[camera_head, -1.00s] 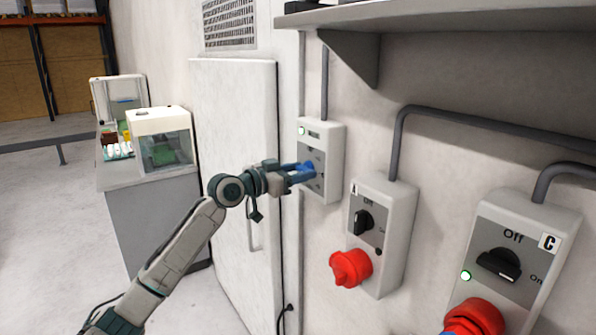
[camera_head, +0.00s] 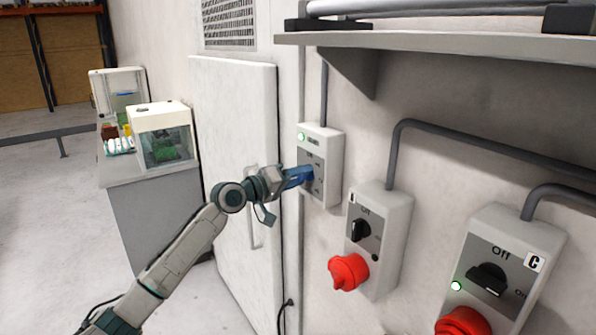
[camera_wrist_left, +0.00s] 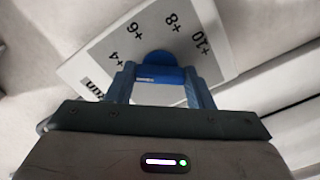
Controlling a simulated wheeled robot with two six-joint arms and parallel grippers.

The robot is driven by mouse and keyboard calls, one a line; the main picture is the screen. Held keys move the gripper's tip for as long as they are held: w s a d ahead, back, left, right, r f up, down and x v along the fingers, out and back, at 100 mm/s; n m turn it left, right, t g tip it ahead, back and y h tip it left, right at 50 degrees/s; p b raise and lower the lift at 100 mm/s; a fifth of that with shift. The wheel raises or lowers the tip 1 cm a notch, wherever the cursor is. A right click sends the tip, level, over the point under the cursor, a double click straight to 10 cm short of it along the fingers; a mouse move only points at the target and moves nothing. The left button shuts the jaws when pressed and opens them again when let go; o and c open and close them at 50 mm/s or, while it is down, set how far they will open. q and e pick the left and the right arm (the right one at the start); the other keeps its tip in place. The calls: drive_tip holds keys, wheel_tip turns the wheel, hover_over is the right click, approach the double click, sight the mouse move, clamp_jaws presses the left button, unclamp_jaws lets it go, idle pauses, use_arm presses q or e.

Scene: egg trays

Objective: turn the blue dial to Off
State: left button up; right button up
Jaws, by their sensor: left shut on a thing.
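The blue dial (camera_wrist_left: 160,74) is on the face of a grey-white control box (camera_head: 333,150) on the wall. In the left wrist view the panel around it has marks reading +4, +6, +8 and +10. My left gripper (camera_head: 304,177) is shut on the dial; its two blue fingers (camera_wrist_left: 159,88) sit on either side of the dial's grip bar. In the head view the gripper hides most of the dial. The Off mark cannot be made out in either view. A green light (camera_head: 301,136) is lit on the box. My right gripper is not in view.
Two more boxes with black knobs, the middle one (camera_head: 398,222) and the one marked C (camera_head: 535,263), hang to the right with red plugs (camera_head: 347,272). A shelf (camera_head: 430,41) juts out above. A white door (camera_head: 235,110) is on the left.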

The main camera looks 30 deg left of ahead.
use_arm(q)
drive_tip(key=shift+r+n+p, duration=0.1)
drive_tip(key=shift+n+p, duration=2.55)
drive_tip(key=shift+n, duration=0.95)
drive_tip(key=o, duration=1)
drive_tip(key=shift+w, duration=0.1)
